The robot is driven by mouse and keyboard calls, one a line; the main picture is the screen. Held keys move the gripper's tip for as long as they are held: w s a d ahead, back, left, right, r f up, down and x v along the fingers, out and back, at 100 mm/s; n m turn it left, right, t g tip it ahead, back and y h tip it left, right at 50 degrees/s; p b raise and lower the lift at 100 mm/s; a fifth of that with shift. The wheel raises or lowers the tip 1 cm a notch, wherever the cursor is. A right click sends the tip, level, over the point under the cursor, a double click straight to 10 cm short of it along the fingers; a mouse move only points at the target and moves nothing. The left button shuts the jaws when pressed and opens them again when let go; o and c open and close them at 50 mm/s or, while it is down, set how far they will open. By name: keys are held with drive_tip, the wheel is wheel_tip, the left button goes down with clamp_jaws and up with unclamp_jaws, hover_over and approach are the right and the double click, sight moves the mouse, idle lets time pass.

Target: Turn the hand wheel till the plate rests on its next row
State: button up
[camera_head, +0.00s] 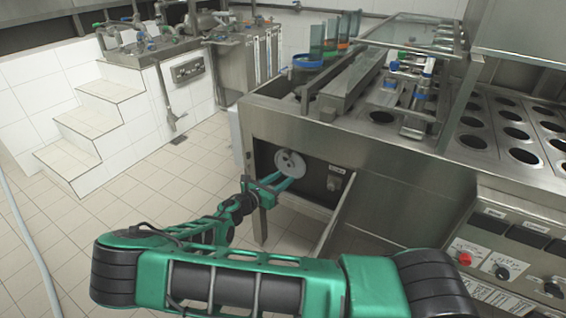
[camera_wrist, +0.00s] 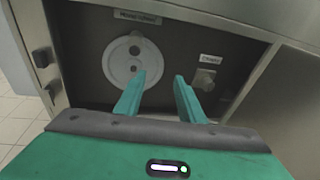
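The hand wheel (camera_head: 290,163) is a pale grey disc on the dark recessed panel at the left end of the steel machine. In the wrist view the wheel (camera_wrist: 118,62) shows two dark round spots near its middle, and my left finger covers part of its lower right edge. My gripper (camera_head: 281,181) is in front of the wheel. In the wrist view my gripper (camera_wrist: 157,80) is open, with a clear gap between its fingers; contact with the wheel cannot be told. A steel plate with rows of round holes (camera_head: 498,121) is at the right on the machine top.
A small labelled knob (camera_wrist: 205,78) sits right of the wheel, beyond my right finger. Dark fittings (camera_wrist: 42,58) stand on the recess's left side. A steel panel edge (camera_head: 334,215) juts out below right. Tiled steps (camera_head: 88,120) are at left; the floor before them is clear.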

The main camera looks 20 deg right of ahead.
drive_tip(key=w+a+n+t, duration=0.2)
drive_tip(key=a+n+t, duration=0.1)
drive_tip(key=a, duration=0.1)
drive_tip(key=x, duration=1.1)
drive_tip(key=shift+r, duration=0.5)
drive_tip(key=shift+c, duration=0.4)
clamp_jaws()
